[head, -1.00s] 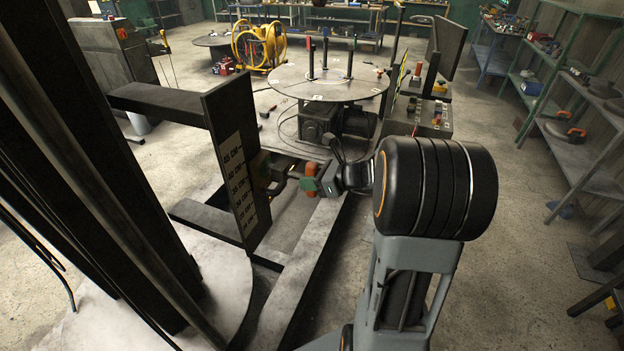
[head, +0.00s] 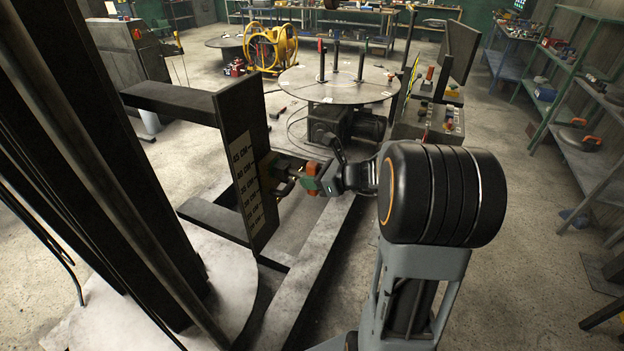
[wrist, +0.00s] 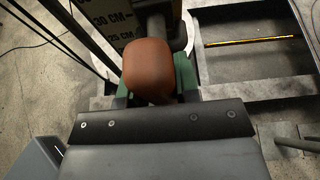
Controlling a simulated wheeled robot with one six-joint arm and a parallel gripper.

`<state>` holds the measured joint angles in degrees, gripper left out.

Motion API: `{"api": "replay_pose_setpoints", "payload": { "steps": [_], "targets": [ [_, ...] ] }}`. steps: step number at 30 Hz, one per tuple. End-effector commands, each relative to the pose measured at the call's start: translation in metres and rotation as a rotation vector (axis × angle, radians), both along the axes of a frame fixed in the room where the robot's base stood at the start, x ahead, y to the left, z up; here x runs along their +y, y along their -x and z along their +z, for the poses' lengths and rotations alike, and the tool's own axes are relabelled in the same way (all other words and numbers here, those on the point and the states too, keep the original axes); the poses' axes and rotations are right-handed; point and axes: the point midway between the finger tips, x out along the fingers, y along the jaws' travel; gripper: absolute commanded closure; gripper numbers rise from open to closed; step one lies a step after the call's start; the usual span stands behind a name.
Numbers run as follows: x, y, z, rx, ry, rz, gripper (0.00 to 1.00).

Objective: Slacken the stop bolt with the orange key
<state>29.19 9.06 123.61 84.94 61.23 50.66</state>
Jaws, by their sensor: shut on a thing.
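My gripper (head: 312,178) is shut on the orange key; the key's rounded orange handle (wrist: 148,70) fills the space between the green finger pads in the wrist view. In the head view the orange handle (head: 311,168) shows as a small patch at the gripper's tip. The key's dark shaft points left toward the stop bolt area (head: 272,168) beside the upright plate with the centimetre scale (head: 240,150). The bolt itself is too small and dark to make out, so I cannot tell whether the key is seated on it.
A round table (head: 345,88) with several upright handled rods stands behind my gripper. A control box (head: 440,125) is right of it. Dark frame beams (head: 310,250) run along the floor below the plate. Open floor (head: 530,240) lies to the right.

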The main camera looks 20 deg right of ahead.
Motion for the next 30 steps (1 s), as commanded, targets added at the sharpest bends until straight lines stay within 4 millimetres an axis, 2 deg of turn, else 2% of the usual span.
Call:
{"api": "replay_pose_setpoints", "payload": {
  "steps": [2,9,22,30],
  "targets": [
    [0.0004,0.0005,-0.0072,-0.045,0.045,0.001,0.99],
    [0.0003,0.0009,-0.0043,-0.144,0.154,0.001,0.99],
    [0.0000,0.0011,-0.0024,-0.167,0.180,0.001,0.99],
    [0.0008,0.0014,-0.0068,-0.288,0.308,0.001,0.99]
  ]
}}
